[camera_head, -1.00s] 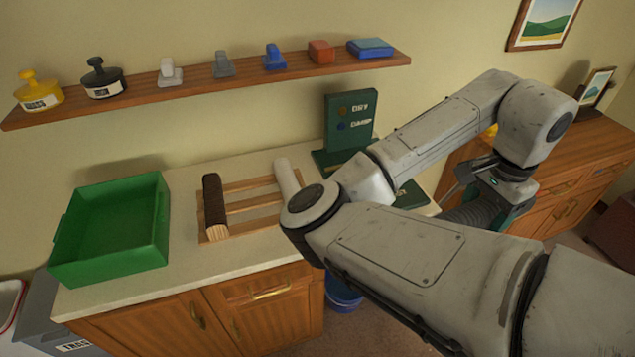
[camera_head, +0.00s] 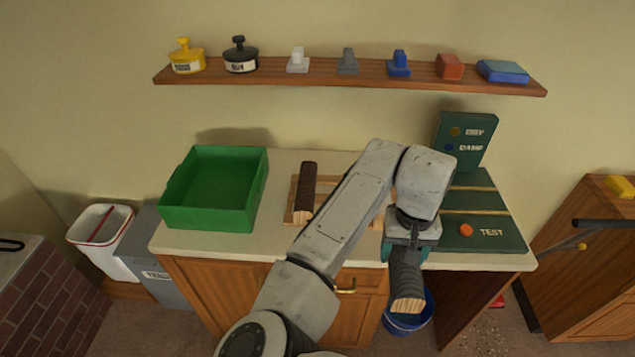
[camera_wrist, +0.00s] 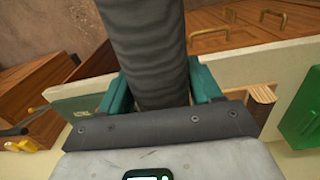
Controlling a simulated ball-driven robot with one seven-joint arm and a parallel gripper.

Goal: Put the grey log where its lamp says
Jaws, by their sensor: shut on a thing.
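My gripper (camera_head: 407,250) is shut on the grey log (camera_head: 407,285), which hangs end-down in front of the counter's front edge, above a blue bucket (camera_head: 397,326). In the wrist view the ridged grey log (camera_wrist: 150,45) runs up between the teal fingers of my gripper (camera_wrist: 163,92). The dark green tester (camera_head: 487,213) stands at the counter's right end, with an orange button marked TEST. Its upright panel (camera_head: 478,136) has an amber lamp above a blue lamp marked DAMP; neither looks clearly lit.
A green crate (camera_head: 172,213) stands on the counter's left. A wooden rack (camera_head: 291,203) holds a dark brown log (camera_head: 307,187); my arm hides its right side. A shelf (camera_head: 270,76) of stamps and blocks runs above. White and grey bins stand left; a wooden cabinet (camera_head: 590,270) stands right.

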